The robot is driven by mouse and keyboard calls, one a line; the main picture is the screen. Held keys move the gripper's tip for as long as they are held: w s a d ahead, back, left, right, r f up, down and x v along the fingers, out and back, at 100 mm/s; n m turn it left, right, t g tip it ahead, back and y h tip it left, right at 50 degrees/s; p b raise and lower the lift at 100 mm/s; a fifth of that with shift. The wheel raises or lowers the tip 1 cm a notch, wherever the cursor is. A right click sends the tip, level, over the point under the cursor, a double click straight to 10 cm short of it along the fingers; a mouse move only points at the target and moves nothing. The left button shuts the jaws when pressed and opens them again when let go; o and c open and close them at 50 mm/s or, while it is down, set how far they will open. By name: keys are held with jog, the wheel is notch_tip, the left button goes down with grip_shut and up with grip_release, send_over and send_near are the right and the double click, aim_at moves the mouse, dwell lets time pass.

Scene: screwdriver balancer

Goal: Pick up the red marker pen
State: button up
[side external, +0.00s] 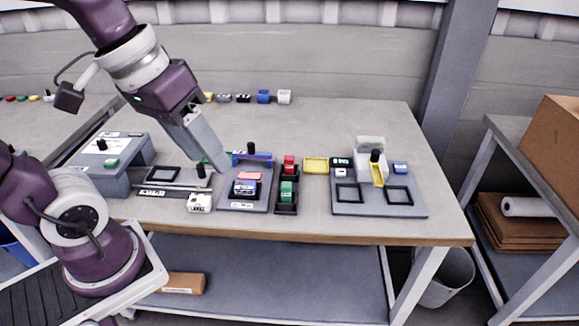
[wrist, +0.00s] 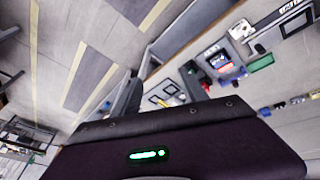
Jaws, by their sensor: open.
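I cannot make out a red marker pen for certain in either view. In the side view, a small red block (side external: 289,163) sits at the back of a black holder, with a green block (side external: 287,191) in front of it. A flat light-red piece (side external: 250,176) lies on a grey fixture, by a blue part (side external: 245,187). My gripper (side external: 219,165) points down just left of that fixture. In the wrist view my gripper (wrist: 160,88) shows two spread dark fingers with nothing seen between them; it is open. The contact area behind the fingers is hidden.
A grey fixture with black frames (side external: 379,205) stands at the right, a yellow tray (side external: 316,165) beside it. A white labelled box (side external: 199,203) is near the front edge. A blue cup (side external: 263,96) and a white cup (side external: 284,97) stand at the back.

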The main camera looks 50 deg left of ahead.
jog(key=w+f+n+g+h, duration=0.25)
jog(key=w+n, duration=0.25)
jog(key=w, duration=0.6)
jog(key=n+t+h, duration=0.4)
jog(key=n+h, duration=0.3)
jog(key=n, duration=0.6)
send_over(287, 156)
jog(key=s+d, duration=0.4)
jog(key=d, duration=0.2)
notch_tip(287, 156, down, 14)
jog(key=f, duration=0.1)
jog(key=a+f+n+t, duration=0.1)
jog(key=a+f+n, duration=0.1)
jog(key=f, duration=0.1)
jog(key=w+a+f+n+t, duration=0.1)
jog(key=a+f+n, duration=0.1)
jog(key=a+f, duration=0.1)
jog(key=w+a+f+n+t+y, duration=0.1)
jog(key=a+f+n+t, duration=0.1)
jog(key=a+f, duration=0.1)
jog(key=shift+a+f+n, duration=0.1)
jog(key=shift+f+n, duration=0.25)
jog(key=shift+n, duration=0.05)
jog(key=x, duration=0.7)
jog(key=shift+s, duration=0.2)
grip_shut()
